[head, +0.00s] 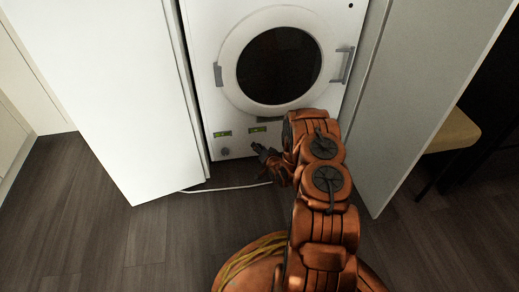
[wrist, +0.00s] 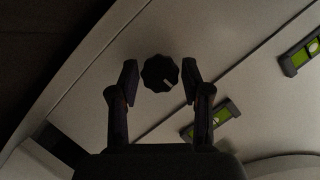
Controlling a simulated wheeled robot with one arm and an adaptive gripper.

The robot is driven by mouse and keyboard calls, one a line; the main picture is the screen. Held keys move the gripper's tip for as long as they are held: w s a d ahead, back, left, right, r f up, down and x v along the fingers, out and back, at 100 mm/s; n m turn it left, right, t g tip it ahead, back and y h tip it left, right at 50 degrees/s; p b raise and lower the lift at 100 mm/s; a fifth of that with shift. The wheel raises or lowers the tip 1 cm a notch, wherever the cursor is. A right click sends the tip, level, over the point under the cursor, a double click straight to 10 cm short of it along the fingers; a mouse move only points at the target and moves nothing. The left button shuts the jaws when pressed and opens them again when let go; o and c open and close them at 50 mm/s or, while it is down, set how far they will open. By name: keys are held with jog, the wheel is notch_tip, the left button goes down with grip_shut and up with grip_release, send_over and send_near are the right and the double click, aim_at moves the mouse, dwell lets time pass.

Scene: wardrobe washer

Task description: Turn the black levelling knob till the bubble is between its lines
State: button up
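The black levelling knob (wrist: 160,73) has a scalloped rim and a pale mark pointing to the lower right in the wrist view. It sits on the pale front of the washer. My gripper (wrist: 160,76) is open around it, one finger on each side. A gap shows between each finger and the knob. A green bubble level (wrist: 211,118) is near the right finger and another (wrist: 302,52) is further right.
A round grey fitting (head: 225,151) is on the washer's lower left. White wardrobe doors stand open at left (head: 110,90) and right (head: 418,90). A white cable (head: 225,187) lies on the dark wood floor. A stool (head: 452,133) stands at right.

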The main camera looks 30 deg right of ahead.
jog(key=c, duration=0.8)
